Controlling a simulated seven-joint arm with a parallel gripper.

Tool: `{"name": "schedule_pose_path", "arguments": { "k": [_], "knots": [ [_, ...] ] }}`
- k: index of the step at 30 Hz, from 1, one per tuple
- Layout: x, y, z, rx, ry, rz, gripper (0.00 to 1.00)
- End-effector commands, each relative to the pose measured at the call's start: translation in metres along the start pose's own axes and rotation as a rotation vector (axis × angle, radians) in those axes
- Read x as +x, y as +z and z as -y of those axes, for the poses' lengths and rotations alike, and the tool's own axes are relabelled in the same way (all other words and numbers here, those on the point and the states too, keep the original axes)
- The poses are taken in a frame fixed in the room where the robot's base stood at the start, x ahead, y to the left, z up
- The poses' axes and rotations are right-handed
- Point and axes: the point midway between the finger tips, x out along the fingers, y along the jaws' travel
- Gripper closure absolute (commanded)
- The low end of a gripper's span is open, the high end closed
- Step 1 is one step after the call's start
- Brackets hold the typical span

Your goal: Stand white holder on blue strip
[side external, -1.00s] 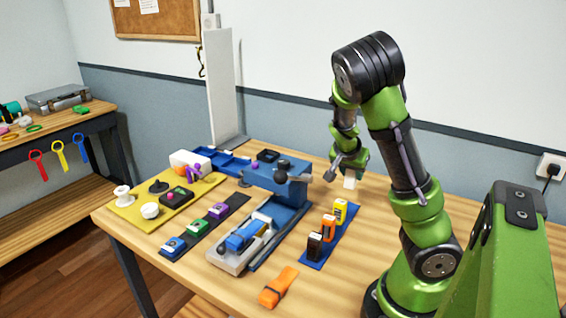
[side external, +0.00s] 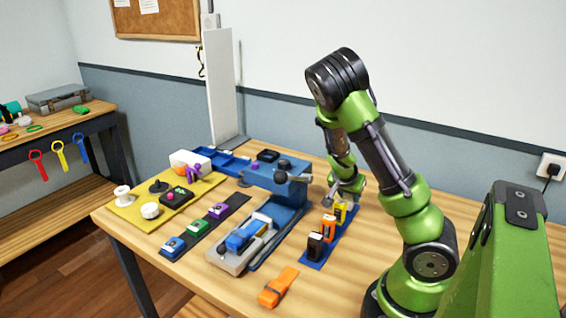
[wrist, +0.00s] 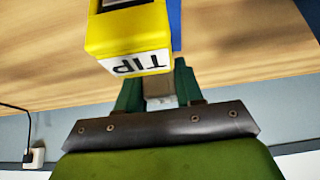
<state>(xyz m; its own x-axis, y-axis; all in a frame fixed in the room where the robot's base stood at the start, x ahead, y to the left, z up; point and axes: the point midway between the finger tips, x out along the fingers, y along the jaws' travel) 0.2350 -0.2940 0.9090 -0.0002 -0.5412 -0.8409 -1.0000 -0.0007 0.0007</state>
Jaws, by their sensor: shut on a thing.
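My gripper (side external: 350,198) is low over the far end of the blue strip (side external: 339,236), right beside the yellow holder (side external: 340,211). In the wrist view its two green fingers (wrist: 159,88) are shut on the white holder (wrist: 160,101), of which only a small pale part shows between them. In the side view the white holder is hidden or too small to tell. The yellow holder, marked TIP (wrist: 130,40), stands just in front of the fingers. The blue strip shows as a narrow band in the wrist view (wrist: 175,25). I cannot tell whether the white holder touches the strip.
An orange holder (side external: 328,229) and a dark holder (side external: 315,247) stand on the blue strip, nearer the camera. A blue machine (side external: 278,180) is to the left. An orange strap piece (side external: 279,287) lies near the table's front edge. Bare table lies right of the strip.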

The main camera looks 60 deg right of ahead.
Motion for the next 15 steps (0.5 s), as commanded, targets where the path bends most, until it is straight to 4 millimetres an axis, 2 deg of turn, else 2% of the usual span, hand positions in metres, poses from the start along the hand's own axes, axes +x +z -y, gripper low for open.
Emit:
{"name": "schedule_pose_path", "arguments": {
  "k": [1,5,15],
  "knots": [
    [0.0005,0.0003,0.0000,-0.001,0.000,0.000,0.59],
    [0.0003,0.0001,0.0000,0.000,0.000,0.000,0.39],
    [-0.0021,-0.0014,0.0002,0.001,-0.001,0.000,0.38]
  ]
}}
